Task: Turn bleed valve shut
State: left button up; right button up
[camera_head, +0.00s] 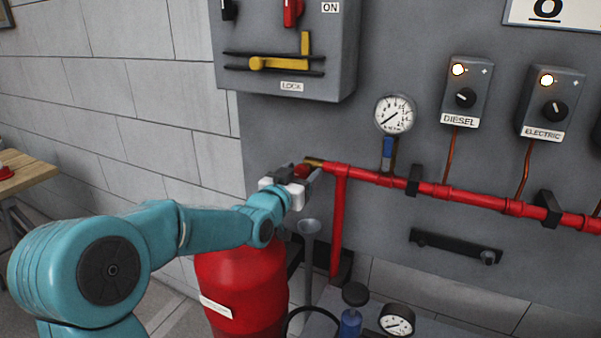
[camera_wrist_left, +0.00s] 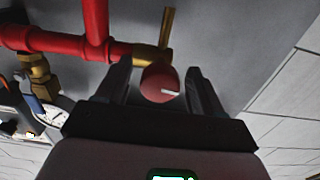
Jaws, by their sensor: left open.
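The bleed valve has a red round handle (camera_wrist_left: 160,82) on a brass body (camera_wrist_left: 150,53) at the end of the red pipe. In the head view the red handle (camera_head: 301,171) is partly hidden by my gripper, and the brass end (camera_head: 314,162) shows beside it. My left gripper (camera_head: 307,177) is at the valve. In the left wrist view its two open fingers (camera_wrist_left: 158,90) stand on either side of the red handle, with a gap on each side. A white mark shows on the handle. My right gripper is not in view.
The red pipe (camera_head: 455,192) runs right along the grey panel, with a vertical branch (camera_head: 338,220) below the valve. A pressure gauge (camera_head: 395,114) is above the pipe. A red tank (camera_head: 243,285) stands below my left arm. A control box (camera_head: 290,45) hangs above.

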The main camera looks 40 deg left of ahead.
pick_arm(q)
jog(key=shift+c, duration=0.3)
jog(key=c, duration=1)
jog(key=shift+f+m+b, duration=0.2)
jog(key=shift+m+b, duration=0.2)
jog(key=shift+b, duration=0.35)
jog(key=m+b, duration=0.5)
jog(key=shift+f+b, duration=0.1)
jog(key=shift+b, duration=0.3)
jog(key=m+b, duration=0.2)
jog(key=shift+a+m, duration=0.1)
jog(key=shift+m, duration=0.2)
jog(key=m+b, duration=0.1)
jog(key=m, duration=0.1)
jog(key=shift+r+m, duration=0.2)
jog(key=shift+m, duration=0.2)
jog(key=shift+m+b, duration=0.35)
jog(key=shift+m, duration=0.85)
jog(key=shift+r+m, duration=0.1)
jog(key=shift+m, duration=1.3)
